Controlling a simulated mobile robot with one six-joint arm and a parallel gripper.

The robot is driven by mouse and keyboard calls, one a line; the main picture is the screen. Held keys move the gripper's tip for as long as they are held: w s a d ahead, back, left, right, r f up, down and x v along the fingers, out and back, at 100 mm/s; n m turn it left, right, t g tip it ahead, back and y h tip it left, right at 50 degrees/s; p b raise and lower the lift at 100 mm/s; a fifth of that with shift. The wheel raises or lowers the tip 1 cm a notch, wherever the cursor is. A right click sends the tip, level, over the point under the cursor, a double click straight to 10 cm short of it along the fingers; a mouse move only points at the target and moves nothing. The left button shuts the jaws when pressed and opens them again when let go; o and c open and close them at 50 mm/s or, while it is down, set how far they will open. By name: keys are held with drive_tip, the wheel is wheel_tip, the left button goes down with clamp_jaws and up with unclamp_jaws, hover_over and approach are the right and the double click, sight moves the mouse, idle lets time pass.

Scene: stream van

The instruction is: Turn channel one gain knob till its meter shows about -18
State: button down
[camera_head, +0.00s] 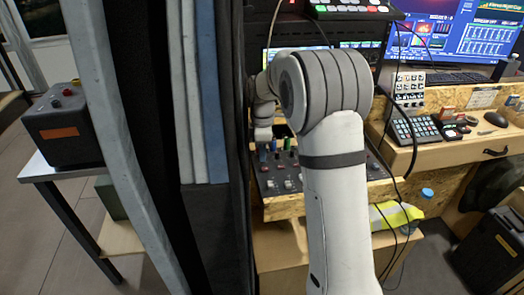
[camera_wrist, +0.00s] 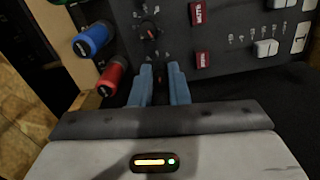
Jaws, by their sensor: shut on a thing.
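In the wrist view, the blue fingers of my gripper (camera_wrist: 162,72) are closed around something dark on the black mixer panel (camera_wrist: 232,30). It looks like a knob, but little of it shows between the fingers. Just beyond the fingertips is a black knob (camera_wrist: 148,30) with a red pointer and a ring of scale marks. I cannot tell which knob is channel one gain. No channel one meter reading is legible. In the head view, the mixer (camera_head: 282,180) lies beneath my arm, and my fingers cannot be made out.
A blue plug (camera_wrist: 93,40) and a red plug (camera_wrist: 113,78) stick out left of my fingers. Red buttons (camera_wrist: 202,60) and white fader caps (camera_wrist: 266,48) are on the right. Cables hang beside my arm. A control pad (camera_head: 415,130) and monitors (camera_head: 445,40) stand right of the mixer.

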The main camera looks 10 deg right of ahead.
drive_tip(key=m+p, duration=0.2)
drive_tip(key=m, duration=0.2)
drive_tip(key=shift+r+m, duration=0.15)
drive_tip(key=shift+m, duration=0.15)
drive_tip(key=m+p, duration=0.2)
drive_tip(key=m, duration=0.3)
drive_tip(key=m+p, duration=0.1)
drive_tip(key=m, duration=0.4)
drive_tip(key=shift+m+p, duration=0.6)
drive_tip(key=shift+m, duration=1.7)
drive_tip(key=c, duration=1.4)
unclamp_jaws()
